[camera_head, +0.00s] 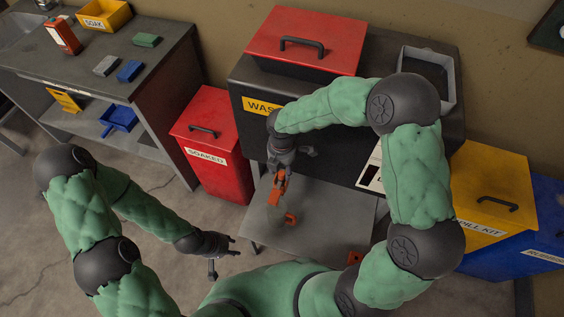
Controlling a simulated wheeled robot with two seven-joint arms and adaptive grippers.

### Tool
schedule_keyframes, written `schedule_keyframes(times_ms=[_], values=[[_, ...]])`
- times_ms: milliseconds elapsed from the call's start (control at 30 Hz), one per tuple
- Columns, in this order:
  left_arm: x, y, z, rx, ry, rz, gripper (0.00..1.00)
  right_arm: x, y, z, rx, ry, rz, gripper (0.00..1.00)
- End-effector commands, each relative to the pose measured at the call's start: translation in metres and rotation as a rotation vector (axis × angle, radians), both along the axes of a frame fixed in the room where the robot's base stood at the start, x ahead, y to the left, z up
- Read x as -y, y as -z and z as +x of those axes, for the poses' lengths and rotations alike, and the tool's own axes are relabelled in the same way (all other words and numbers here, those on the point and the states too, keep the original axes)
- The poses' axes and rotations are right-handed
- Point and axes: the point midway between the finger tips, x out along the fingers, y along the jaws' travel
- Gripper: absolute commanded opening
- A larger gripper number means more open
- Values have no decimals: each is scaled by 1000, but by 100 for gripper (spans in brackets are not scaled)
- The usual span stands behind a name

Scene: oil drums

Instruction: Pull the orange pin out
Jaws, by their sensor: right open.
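Two orange pieces show above the low grey table in front of the dark cabinet: an upper orange piece (278,186) and a lower orange piece (290,219). I cannot tell which is the pin, or how they are joined. My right gripper (291,160) is open, pointing down just above the upper orange piece; I cannot tell if they touch. My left gripper (224,254) is open and empty, left of the table's front edge and apart from the orange pieces.
The low grey table (335,215) has bare room to the right. A red SOAKED bin (212,130) stands left, a yellow SPILL KIT bin (495,185) right. A red bin (306,40) and a grey open bin (427,72) are behind. A workbench (60,75) is at far left.

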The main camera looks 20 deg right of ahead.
Motion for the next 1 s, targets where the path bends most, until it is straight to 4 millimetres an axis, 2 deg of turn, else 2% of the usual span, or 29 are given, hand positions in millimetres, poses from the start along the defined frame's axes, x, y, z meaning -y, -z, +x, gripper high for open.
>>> schedule_keyframes(times_ms=[33,233,633,667,833,1000], values=[[0,6,0,0,0,0,40,0,10,0,-1,1,1,51],[0,13,0,0,0,0,40,0,29,0,0,2,1,51],[0,14,0,1,0,0,40,0,34,0,1,2,0,51],[0,14,0,1,0,0,40,0,34,0,1,2,1,48],[0,14,0,1,0,0,40,0,34,0,1,2,1,0],[0,14,0,1,0,0,40,0,34,0,0,2,0,0]])
